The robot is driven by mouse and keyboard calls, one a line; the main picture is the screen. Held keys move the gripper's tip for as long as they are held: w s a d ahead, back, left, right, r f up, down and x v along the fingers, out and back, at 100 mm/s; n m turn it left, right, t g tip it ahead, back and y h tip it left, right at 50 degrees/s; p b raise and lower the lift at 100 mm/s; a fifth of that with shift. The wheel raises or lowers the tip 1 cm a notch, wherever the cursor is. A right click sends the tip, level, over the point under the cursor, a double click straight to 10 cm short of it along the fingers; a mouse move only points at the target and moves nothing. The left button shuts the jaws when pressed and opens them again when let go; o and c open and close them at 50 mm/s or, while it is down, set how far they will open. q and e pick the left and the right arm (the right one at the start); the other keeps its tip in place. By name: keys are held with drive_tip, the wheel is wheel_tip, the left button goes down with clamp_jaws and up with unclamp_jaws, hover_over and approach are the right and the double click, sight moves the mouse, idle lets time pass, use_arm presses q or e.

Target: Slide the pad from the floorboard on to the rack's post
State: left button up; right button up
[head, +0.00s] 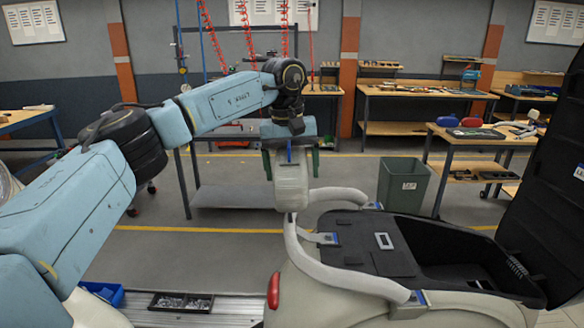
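My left gripper (291,160) points down, with a dark green finger on each side of the pale grey pad (291,188). It appears shut on the pad and holds it upright. The rack (335,268) is a pale curved tube frame at the end of a cream scooter. The pad's narrow lower end is right at the rack's near-left bend. The post is mostly hidden there, and I cannot tell whether the pad is around it or just above it. The floorboard cannot be made out. My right gripper is not in view.
The scooter's black seat (548,165) stands raised at the right, above an open black storage well (455,255). A parts tray (181,302) and a blue bin (103,292) sit at lower left. A grey-green waste bin (403,184) and workbenches stand behind.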

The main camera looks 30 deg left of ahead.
use_arm(q)
drive_tip(key=r, duration=0.8)
drive_tip(key=a+r, duration=0.1)
drive_tip(key=r, duration=0.4)
drive_tip(key=shift+s+r, duration=0.1)
drive_tip(key=shift+s, duration=0.2)
